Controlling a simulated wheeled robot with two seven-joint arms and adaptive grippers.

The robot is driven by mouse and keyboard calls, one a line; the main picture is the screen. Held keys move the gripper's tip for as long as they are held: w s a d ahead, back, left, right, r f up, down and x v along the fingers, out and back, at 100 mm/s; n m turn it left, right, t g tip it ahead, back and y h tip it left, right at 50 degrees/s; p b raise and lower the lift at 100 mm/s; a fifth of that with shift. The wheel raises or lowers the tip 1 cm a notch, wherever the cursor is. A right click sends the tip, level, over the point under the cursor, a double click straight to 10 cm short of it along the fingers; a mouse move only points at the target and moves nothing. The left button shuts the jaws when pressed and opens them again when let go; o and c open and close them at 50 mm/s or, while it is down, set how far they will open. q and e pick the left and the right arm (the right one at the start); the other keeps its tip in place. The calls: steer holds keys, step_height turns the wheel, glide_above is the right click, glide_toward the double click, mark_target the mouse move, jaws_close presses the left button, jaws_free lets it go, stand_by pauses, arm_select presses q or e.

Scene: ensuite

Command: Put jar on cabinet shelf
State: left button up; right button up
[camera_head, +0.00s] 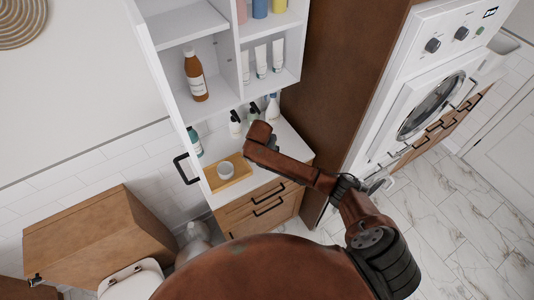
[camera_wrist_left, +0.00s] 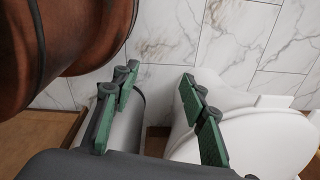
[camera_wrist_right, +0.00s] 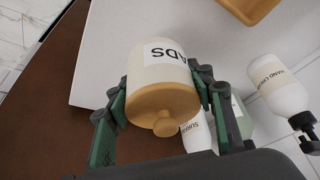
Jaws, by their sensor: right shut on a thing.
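The jar (camera_wrist_right: 158,78), cream with a wooden knobbed lid and a label partly reading "ADS", is between the fingers of my right gripper (camera_wrist_right: 163,92) in the right wrist view, with the fingers against its sides. In the head view my right arm hides the jar, over the counter below the shelves. The white cabinet (camera_head: 222,99) has open shelf compartments; a brown bottle (camera_head: 195,76) stands in the left one. My left gripper (camera_wrist_left: 155,106) is open and empty in the left wrist view; it is outside the head view.
Several tubes (camera_head: 262,62) and coloured containers (camera_head: 260,8) stand on the right shelves. A tall brown panel (camera_head: 335,75) bounds the right side.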

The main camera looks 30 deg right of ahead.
steer(key=shift+w+d+f, duration=0.15)
steer(key=shift+w+f, duration=0.05)
steer(key=shift+w+f+p, duration=0.1)
steer(key=shift+f+p, duration=0.25)
steer(key=shift+f, duration=1.4)
steer(key=shift+f, duration=0.15)
steer(key=o, duration=1.7)
steer(key=shift+o, duration=0.2)
